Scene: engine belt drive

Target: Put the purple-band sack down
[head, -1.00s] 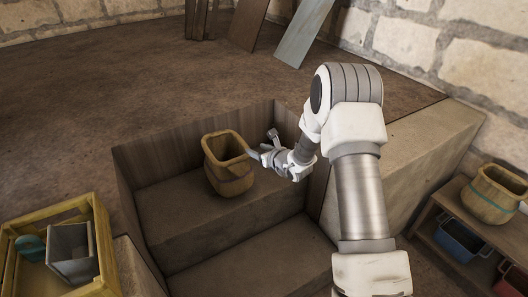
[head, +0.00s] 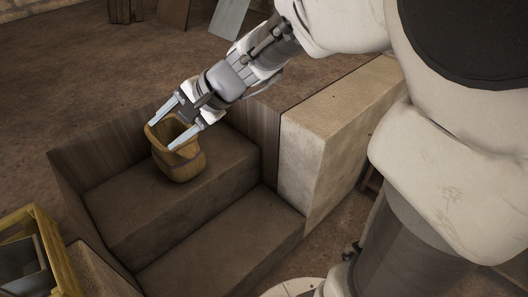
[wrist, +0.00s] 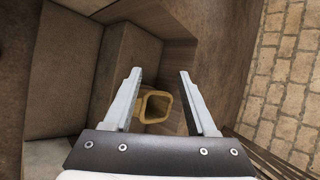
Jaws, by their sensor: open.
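A tan, open-topped sack (head: 180,164) stands upright on the upper step (head: 215,170) of a sunken pit. A darker band runs around its body, but I cannot make out its colour as purple. My gripper (head: 161,136) is open at the sack's mouth, with one finger to each side of the rim in the head view. In the wrist view the sack's square rim (wrist: 146,106) shows between the open fingers (wrist: 160,73). Nothing is held between the fingertips. I cannot tell whether a finger touches the rim.
The pit's wooden wall (head: 85,150) rises behind the sack. A lower step (head: 225,235) lies in front and is bare. A pale stone block (head: 325,135) stands to the right. A yellow crate (head: 45,235) with a grey container is at the lower left.

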